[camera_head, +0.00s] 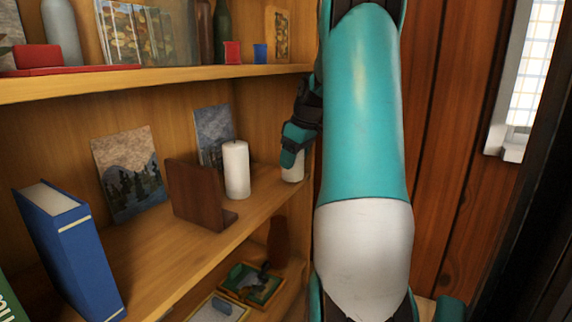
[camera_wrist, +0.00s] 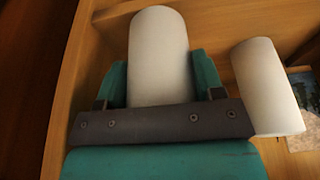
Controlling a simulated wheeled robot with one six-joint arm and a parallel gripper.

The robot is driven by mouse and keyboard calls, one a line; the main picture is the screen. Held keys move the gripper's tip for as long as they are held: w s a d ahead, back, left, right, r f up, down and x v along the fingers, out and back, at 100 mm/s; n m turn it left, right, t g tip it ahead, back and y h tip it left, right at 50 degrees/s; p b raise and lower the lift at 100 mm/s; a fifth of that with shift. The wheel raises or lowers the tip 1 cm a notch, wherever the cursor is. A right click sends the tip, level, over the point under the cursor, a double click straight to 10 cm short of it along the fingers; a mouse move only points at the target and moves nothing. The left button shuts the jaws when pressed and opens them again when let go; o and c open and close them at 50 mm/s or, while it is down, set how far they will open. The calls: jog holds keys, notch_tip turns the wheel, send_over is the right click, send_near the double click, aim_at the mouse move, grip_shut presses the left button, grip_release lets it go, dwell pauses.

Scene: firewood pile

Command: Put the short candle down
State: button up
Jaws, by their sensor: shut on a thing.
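My gripper (camera_head: 297,148) is at the right end of the middle shelf (camera_head: 150,240). It is shut on a white candle (camera_head: 292,170), the short one, whose lower part shows below the fingers. In the wrist view the held candle (camera_wrist: 160,55) stands between the two teal fingers (camera_wrist: 160,85). Whether its base touches the shelf I cannot tell. A taller white candle (camera_head: 236,170) stands upright on the shelf to the left of my gripper, apart from it. It also shows at the right in the wrist view (camera_wrist: 267,88).
A brown wooden bookend (camera_head: 195,195), two pictures (camera_head: 128,172) and a blue book (camera_head: 70,250) stand farther left on the shelf. The upper shelf (camera_head: 150,80) is above my gripper. The lower shelf holds a brown vase (camera_head: 278,242) and trays (camera_head: 250,283).

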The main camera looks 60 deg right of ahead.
jog(key=shift+w+f+b, duration=0.15)
jog(key=shift+w+b, duration=0.05)
jog(key=shift+w, duration=0.35)
jog(key=shift+w+f+b, duration=0.15)
jog(key=shift+w, duration=0.4)
jog(key=shift+f+b, duration=0.2)
jog(key=shift+b, duration=0.3)
jog(key=shift+r, duration=0.15)
jog(key=shift+f, duration=0.2)
jog(key=o, duration=1.6)
jog(key=shift+r, duration=0.15)
